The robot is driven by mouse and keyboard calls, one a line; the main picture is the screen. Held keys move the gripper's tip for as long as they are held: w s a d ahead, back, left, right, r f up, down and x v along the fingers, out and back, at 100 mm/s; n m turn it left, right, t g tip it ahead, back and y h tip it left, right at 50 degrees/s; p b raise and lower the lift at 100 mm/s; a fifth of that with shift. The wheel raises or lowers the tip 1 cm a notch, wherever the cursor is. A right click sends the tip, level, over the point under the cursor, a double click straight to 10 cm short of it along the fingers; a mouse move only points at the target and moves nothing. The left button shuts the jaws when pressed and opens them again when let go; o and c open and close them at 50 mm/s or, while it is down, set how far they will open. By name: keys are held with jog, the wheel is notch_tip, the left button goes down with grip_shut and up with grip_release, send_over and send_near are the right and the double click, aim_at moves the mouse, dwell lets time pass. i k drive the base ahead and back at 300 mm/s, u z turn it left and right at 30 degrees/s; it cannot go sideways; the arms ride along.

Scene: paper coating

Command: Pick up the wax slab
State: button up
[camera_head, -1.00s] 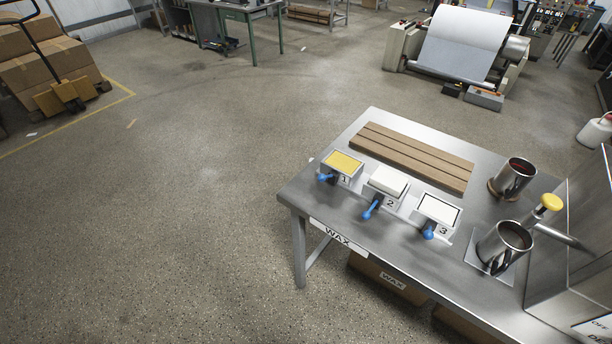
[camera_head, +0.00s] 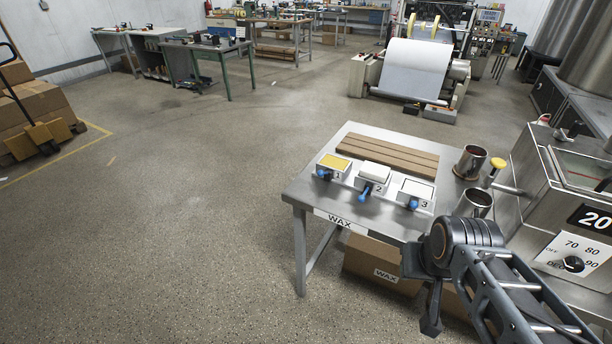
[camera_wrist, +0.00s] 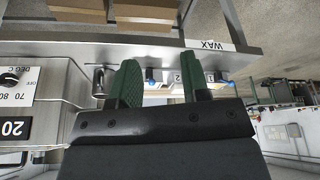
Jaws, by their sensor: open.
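On the steel table (camera_head: 300,190) stand three numbered holders with blue handles. The middle holder, number 2 (camera_head: 379,189), carries a thick white block (camera_head: 376,168) that looks like the wax slab. Holder 1 (camera_head: 324,171) has a yellow top, and holder 3 (camera_head: 425,203) shows a flat white top with a dark border. In the wrist view, which is upside down, my gripper (camera_wrist: 160,82) has two green fingers spread apart with nothing held between them. The holders show small beyond the fingertips, partly hidden by them. My gripper is apart from the slab, off the table's near side.
Brown bars (camera_head: 388,155) lie behind the holders. Two metal mugs (camera_head: 469,162) stand to their right, close to a steel heater (camera_head: 560,200) with a dial. Cardboard boxes (camera_head: 383,262) sit under the table.

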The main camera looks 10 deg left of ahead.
aim_at(372, 171)
jog(key=u, duration=0.3)
jog(key=i, duration=1)
